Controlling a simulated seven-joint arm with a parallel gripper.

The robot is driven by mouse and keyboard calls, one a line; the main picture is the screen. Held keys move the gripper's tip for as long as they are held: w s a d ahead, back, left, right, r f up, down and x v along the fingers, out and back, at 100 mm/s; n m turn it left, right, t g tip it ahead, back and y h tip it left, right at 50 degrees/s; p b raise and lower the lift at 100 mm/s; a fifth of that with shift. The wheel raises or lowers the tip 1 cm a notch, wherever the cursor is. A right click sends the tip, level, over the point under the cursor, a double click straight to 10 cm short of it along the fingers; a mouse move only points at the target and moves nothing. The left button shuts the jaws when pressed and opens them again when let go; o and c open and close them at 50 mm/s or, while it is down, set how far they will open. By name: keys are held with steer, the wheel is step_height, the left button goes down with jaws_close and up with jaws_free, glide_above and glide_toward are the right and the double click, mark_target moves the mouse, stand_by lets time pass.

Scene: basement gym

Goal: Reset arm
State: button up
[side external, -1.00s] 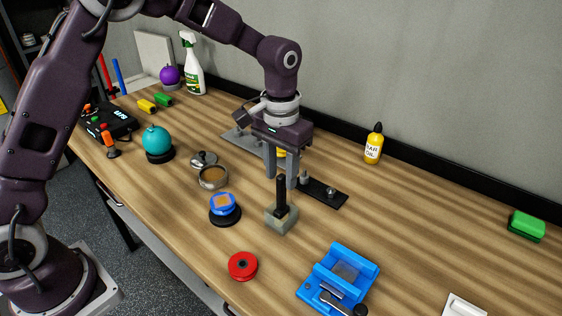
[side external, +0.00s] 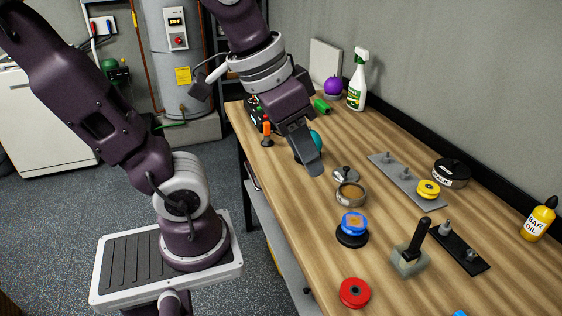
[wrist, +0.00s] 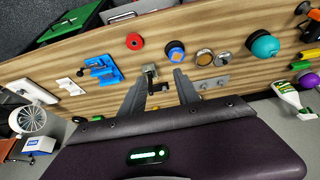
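My gripper (side external: 308,158) is raised above the left part of the wooden bench (side external: 330,228), in front of the teal ball (side external: 316,141) in the side view. Its fingers overlap there. In the wrist view my gripper (wrist: 157,84) has two grey fingers apart with nothing held between them. A grey block (side external: 409,262) with an upright black handle stands on the bench, well away from the fingers. The block also shows in the wrist view (wrist: 150,70), far beyond the fingertips.
On the bench are a metal dish (side external: 350,195), a blue-topped round piece (side external: 354,222), a red disc (side external: 354,292), a grey plate with pegs (side external: 405,178), a black pegged plate (side external: 462,252), a spray bottle (side external: 357,82) and an oil bottle (side external: 539,220). The air around my gripper looks clear.

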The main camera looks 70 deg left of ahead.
steer(key=shift+t, duration=0.4)
steer(key=s, duration=0.1)
steer(key=s+f, duration=0.1)
steer(key=s, duration=0.1)
steer(key=shift+s+a+f, duration=0.2)
steer(key=shift+s+f, duration=0.2)
